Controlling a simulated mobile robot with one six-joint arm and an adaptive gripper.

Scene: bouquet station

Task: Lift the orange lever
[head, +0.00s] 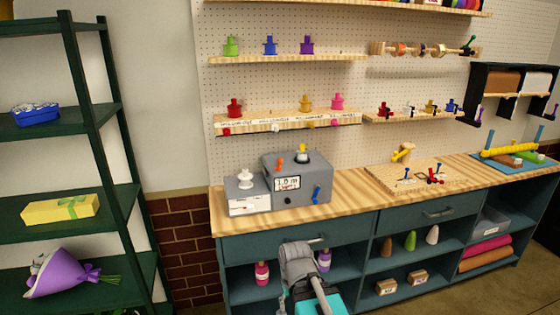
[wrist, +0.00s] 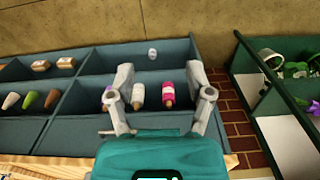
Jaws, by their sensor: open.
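The orange lever (head: 280,162) is a small knob-like piece on top of the grey machine (head: 300,190), which stands on the wooden counter in the head view. Its exact tilt is too small to tell. In the head view my arm is low in front of the cabinet, below the machine. The lever does not show in the wrist view.
A wooden board (head: 386,180) with small levers lies to the right, with bare counter between. Pink (wrist: 167,95) and lilac (wrist: 137,97) bottles sit in the cabinet. A green rack (head: 90,130) stands at the left.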

